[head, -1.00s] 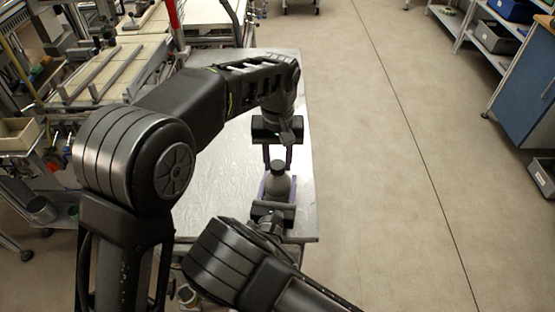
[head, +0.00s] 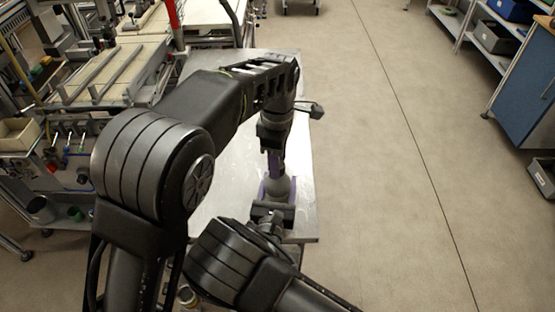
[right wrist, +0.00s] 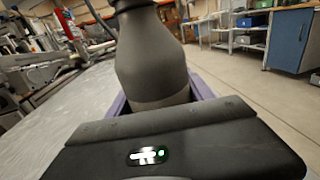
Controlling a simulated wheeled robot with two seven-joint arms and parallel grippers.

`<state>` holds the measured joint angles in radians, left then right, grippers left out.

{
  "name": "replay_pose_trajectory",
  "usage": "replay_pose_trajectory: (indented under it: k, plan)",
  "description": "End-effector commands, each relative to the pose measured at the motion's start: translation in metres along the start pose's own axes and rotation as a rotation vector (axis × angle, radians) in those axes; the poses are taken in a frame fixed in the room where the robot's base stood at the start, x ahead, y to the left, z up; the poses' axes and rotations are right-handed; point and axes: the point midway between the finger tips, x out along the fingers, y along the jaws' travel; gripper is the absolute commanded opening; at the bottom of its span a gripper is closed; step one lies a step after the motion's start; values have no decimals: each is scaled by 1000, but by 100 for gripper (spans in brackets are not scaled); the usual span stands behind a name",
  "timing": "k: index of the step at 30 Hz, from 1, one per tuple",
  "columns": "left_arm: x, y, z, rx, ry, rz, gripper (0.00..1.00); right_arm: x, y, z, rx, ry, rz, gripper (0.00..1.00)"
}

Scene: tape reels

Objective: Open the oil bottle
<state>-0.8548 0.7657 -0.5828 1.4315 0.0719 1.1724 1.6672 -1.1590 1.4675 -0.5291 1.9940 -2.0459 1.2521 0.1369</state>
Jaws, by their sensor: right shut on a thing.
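The oil bottle (head: 279,188) is a dark grey bottle with rounded shoulders, standing upright over the metal table. Its body fills the middle of the right wrist view (right wrist: 150,62), where its top is cut off by the frame edge. My right gripper (head: 277,190) is shut on the bottle's body, with purple fingers on either side. My left gripper (head: 274,163) points down at the bottle's top from above.
The metal table (head: 220,190) has bare room left of the bottle. A cluttered workbench with a rail frame (head: 95,75) stands at the left. Open floor (head: 400,170) lies right of the table, with a blue cabinet (head: 528,90) beyond.

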Motion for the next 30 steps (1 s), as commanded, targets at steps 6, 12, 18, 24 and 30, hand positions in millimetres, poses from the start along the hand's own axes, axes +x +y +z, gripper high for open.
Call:
replay_pose_trajectory:
  k: [6,12,18,24,30]
  plan:
    - [0,0,0,1,0,-1,56,0,0,0,0,0,0,0]
    - [-2,0,0,2,-1,0,56,0,0,0,0,0,0,0]
    - [-24,0,0,2,-2,3,56,0,0,0,0,0,0,0]
    - [-44,0,0,2,-1,0,56,0,0,0,0,0,0,0]
    - [-45,0,0,2,0,-1,56,0,0,0,0,0,0,0]
